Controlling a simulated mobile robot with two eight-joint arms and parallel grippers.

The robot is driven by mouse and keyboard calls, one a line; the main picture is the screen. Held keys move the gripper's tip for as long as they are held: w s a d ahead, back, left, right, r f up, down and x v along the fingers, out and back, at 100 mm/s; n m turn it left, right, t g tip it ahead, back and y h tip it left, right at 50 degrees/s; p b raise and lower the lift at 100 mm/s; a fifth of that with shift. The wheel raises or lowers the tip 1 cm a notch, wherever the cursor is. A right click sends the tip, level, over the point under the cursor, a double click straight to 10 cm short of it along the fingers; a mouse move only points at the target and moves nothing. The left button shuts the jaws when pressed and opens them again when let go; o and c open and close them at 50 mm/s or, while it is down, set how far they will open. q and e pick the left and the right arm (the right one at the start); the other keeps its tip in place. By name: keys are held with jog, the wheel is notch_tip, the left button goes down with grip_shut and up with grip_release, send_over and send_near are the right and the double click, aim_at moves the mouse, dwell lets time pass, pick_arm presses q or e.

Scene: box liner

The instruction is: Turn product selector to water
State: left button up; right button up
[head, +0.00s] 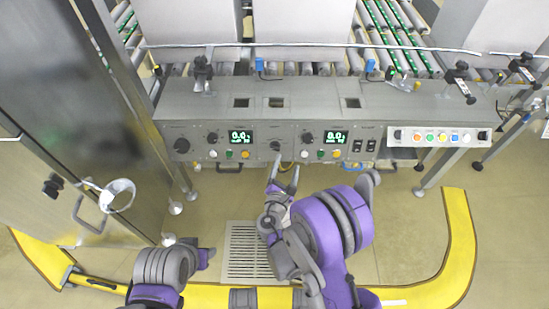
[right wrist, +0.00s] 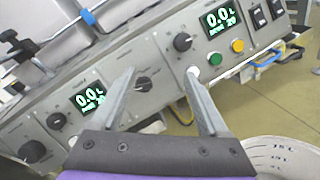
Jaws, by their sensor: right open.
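A control panel (head: 262,125) runs across the front of the conveyor. A dark rotary knob (head: 276,146) sits at its middle, between two green displays. I take it for the product selector, but its label is too small to read. In the right wrist view this knob (right wrist: 145,84) shows between the fingers, nearer the left one. My right gripper (head: 285,166) is open and empty, just in front of and below the knob, apparently not touching it. My left arm is at the lower left; its gripper fingers cannot be made out.
Other knobs (head: 308,138) and a large dark knob (head: 181,145) sit close by, with displays (head: 241,137) and coloured buttons. A button box (head: 440,137) is at the right. A steel cabinet (head: 75,110) stands left. Yellow floor edging (head: 455,240) surrounds a floor grate (head: 245,250).

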aim_at(275, 149)
jog(key=a+f+n+t+y+b, duration=0.1)
jog(key=a+f+n+y+b, duration=0.1)
jog(key=a+f+n, duration=0.3)
jog(key=shift+m+t, duration=0.3)
jog(key=w+p, duration=0.1)
jog(key=w, duration=0.1)
jog(key=w+p, duration=0.1)
jog(key=w, duration=0.2)
jog(key=w+d+f+p, duration=0.1)
jog(key=w, duration=0.2)
jog(key=shift+w, duration=0.9)
pick_arm(q)
jog(key=shift+r, duration=0.45)
pick_arm(e)
jog(key=shift+r, duration=0.1)
grip_shut()
